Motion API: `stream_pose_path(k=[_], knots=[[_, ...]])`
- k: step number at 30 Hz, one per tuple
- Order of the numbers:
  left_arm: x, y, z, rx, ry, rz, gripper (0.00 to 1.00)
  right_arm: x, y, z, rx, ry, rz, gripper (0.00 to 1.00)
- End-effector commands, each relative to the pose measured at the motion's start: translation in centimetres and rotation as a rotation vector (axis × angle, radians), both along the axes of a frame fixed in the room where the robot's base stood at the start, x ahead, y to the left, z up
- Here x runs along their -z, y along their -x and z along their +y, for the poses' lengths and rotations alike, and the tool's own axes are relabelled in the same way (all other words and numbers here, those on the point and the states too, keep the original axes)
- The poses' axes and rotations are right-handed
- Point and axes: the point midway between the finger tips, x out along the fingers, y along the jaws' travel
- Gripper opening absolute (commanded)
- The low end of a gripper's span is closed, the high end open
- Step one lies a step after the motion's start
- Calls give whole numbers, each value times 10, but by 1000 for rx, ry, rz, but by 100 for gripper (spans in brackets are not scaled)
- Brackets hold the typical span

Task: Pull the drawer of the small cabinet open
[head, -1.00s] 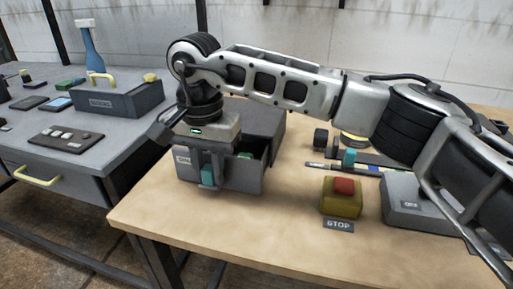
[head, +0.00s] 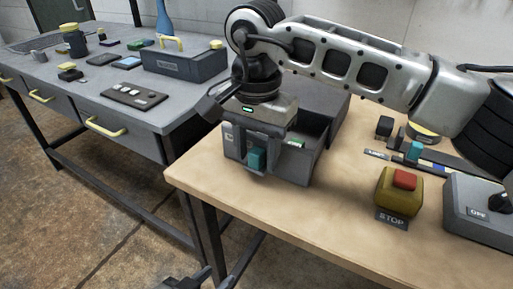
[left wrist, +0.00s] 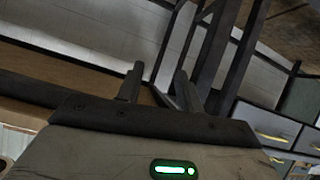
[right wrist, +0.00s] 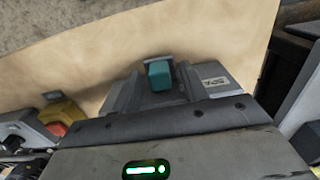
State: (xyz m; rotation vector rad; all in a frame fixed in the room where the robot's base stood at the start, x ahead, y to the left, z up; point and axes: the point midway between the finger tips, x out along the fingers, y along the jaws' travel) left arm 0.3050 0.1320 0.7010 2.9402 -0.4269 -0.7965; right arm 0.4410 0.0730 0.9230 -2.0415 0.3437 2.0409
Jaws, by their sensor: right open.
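The small grey cabinet (head: 325,105) stands on the wooden table with its drawer (head: 300,163) pulled out, showing the inside and a small green-and-white item. The drawer's teal handle (head: 256,160) is on its front; it also shows in the right wrist view (right wrist: 160,75). My right gripper (head: 252,158) points down at the drawer front, its open fingers on either side of the handle; whether they touch it I cannot tell. My left gripper (left wrist: 158,85) is open and empty, with dark fingers apart; it shows low in the head view (head: 205,278), away from the cabinet.
A yellow stop box with a red button (head: 404,180) and a grey switch box (head: 478,208) stand right of the drawer. A grey workbench (head: 120,75) with small items is at left. The table front (head: 330,225) is clear.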

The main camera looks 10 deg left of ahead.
Motion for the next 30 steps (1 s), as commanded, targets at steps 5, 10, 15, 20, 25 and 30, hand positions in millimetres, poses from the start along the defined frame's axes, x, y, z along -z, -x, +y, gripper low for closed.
stream_pose_path(k=[5, 10, 15, 20, 25, 30], knots=[[-2, 0, 0, 1, 0, 0, 36, -25, 0, 0, 0, -2, -4, 44], [-5, 0, 0, 1, 0, 1, 36, -66, 0, 1, 0, -2, -5, 44], [-7, 1, 0, 2, 1, 7, 36, -108, 0, 1, 0, -2, -5, 44], [-8, 1, 0, 1, 1, 14, 36, -138, 0, 1, 0, -2, -3, 44], [-7, 1, 0, 0, -1, 20, 36, -154, 0, 1, -1, 1, -2, 44], [-5, 0, 1, 0, -2, 23, 36, -158, 0, 1, -1, -1, -1, 44]])
